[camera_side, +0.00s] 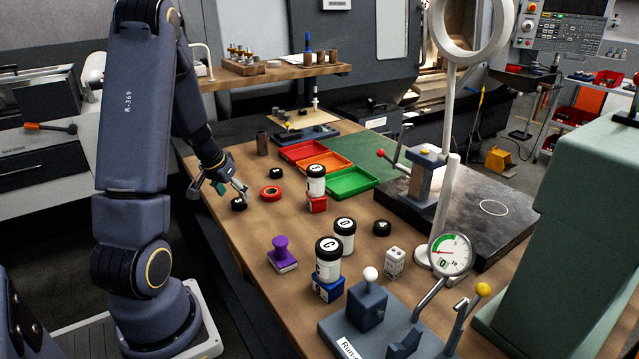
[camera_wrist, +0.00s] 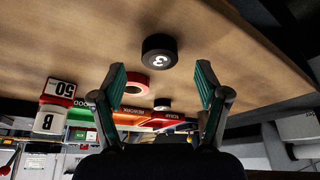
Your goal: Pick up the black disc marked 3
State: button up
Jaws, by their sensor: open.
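The black disc marked 3 (camera_wrist: 160,50) lies flat on the wooden bench in the wrist view, its white 3 showing on top. In the side view the black disc (camera_side: 239,204) below my fingers, near the bench's left edge, appears to be the same one; its mark cannot be read there. My gripper (camera_side: 222,191) is open and empty. In the wrist view its green-padded fingers (camera_wrist: 161,84) stand wide apart, with the disc ahead of them and roughly centred in the gap. Neither finger appears to touch the disc.
A red ring (camera_side: 271,192) and another black disc (camera_side: 276,173) lie close by. A black-lidded jar (camera_side: 316,182) stands on a red block. Red, orange and green trays (camera_side: 352,181) lie behind.

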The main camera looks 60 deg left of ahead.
aim_at(238, 201)
jog(key=x, duration=0.3)
jog(key=shift+w+a+f, duration=0.1)
jog(key=shift+c, duration=0.3)
grip_shut()
dwell(0.3)
